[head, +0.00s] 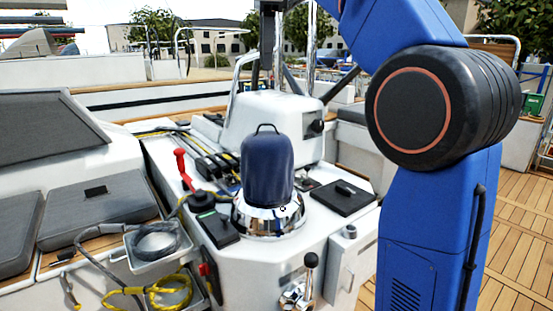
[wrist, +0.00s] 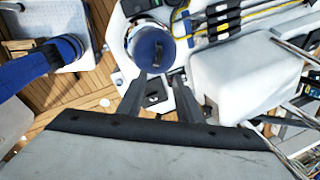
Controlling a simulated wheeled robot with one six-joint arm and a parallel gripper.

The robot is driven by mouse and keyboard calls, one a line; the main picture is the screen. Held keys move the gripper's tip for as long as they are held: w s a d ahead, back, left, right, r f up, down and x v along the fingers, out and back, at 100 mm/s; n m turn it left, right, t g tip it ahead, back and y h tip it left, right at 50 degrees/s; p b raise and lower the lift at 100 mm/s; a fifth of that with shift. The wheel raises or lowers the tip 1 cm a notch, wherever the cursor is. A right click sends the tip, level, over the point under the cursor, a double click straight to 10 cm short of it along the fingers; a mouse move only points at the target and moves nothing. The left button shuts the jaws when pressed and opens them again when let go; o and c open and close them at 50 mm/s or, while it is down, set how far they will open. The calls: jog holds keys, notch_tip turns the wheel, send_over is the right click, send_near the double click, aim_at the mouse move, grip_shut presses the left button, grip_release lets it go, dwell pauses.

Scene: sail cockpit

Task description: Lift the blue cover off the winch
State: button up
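The blue cover (head: 267,170) stands upright over the winch, with a dark loop handle (head: 266,128) on its top. The winch's shiny chrome base (head: 268,220) shows below the cover. In the wrist view the cover (wrist: 152,46) is seen from above, with its handle (wrist: 160,52) near the middle of its top. My gripper (wrist: 160,82) shows in the wrist view with its two dark fingers apart and nothing between them. The fingertips appear just below the cover in that picture, apart from the handle.
A red-handled lever (head: 184,168) stands left of the winch, near black rope clutches (head: 212,162). A white raised housing (head: 268,124) is behind it. A black-knobbed lever (head: 311,262) stands in front. Yellow rope (head: 170,292) lies at lower left.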

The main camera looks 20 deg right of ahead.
send_over(266, 124)
notch_tip(266, 124, down, 11)
jog(key=shift+f, duration=3.05)
grip_shut()
